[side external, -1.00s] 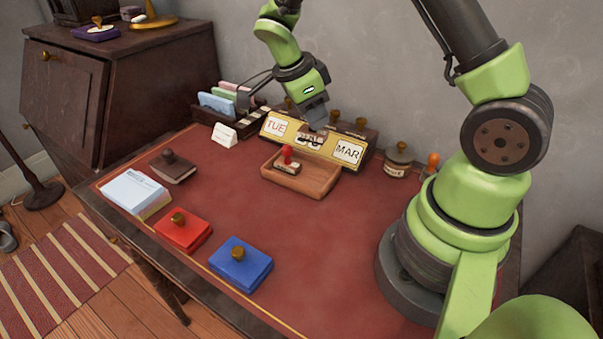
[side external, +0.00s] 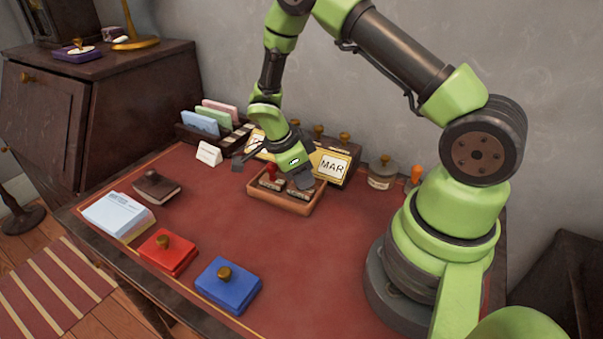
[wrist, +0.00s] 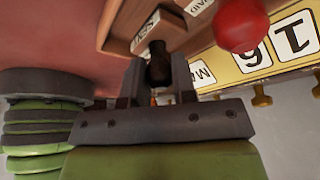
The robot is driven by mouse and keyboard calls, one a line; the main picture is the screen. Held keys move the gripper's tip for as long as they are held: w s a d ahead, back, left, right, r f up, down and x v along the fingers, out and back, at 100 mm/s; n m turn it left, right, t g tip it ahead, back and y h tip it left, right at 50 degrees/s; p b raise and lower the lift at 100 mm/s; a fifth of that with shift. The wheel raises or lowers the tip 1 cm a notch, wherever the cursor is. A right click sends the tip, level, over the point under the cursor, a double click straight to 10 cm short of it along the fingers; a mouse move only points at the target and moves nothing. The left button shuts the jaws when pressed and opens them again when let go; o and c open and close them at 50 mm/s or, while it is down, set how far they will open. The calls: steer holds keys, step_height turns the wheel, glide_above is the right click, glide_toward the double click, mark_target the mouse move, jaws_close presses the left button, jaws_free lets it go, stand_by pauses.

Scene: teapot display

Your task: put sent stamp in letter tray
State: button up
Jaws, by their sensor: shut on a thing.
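The sent stamp (side external: 300,182) has a pale label reading SENT and a dark handle. In the wrist view the stamp (wrist: 147,32) shows with its handle between the fingers of my gripper (wrist: 158,80). My gripper (side external: 302,174) is shut on this handle. The stamp is inside the right part of the shallow wooden letter tray (side external: 277,203), whose wall also shows in the wrist view (wrist: 117,25). I cannot tell whether its base touches the tray floor. A red-knobbed stamp (side external: 270,172) labelled PAID is beside it on the left.
A yellow calendar block (side external: 332,168) stands right behind the tray, partly hidden by my gripper. A card rack (side external: 190,138) and small white sign (side external: 208,154) are to the left. Red (side external: 168,255) and blue (side external: 228,287) pads lie in front.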

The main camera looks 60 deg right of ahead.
steer(key=o, duration=0.9)
steer(key=shift+f, duration=0.1)
steer(key=shift+o, duration=0.2)
steer(key=w+a+r+n+t+y, duration=0.1)
steer(key=a+r+n, duration=0.15)
steer(key=r, duration=0.65)
steer(key=a+r+n+t, duration=0.1)
steer(key=a+r+n, duration=0.15)
steer(key=r, duration=0.65)
steer(key=s+a+r+n+t+y, duration=0.2)
steer(key=s+a+r+n+t, duration=0.1)
steer(key=s+n, duration=0.3)
steer(key=s+a+r+n+t+y, duration=0.2)
steer(key=s+a+r+n+t, duration=0.2)
steer(key=n, duration=0.7)
steer(key=s+r+t, duration=0.1)
steer(key=s+r, duration=0.1)
steer(key=s, duration=0.1)
steer(key=shift+s+r+n, duration=0.25)
steer(key=shift+s+n, duration=0.05)
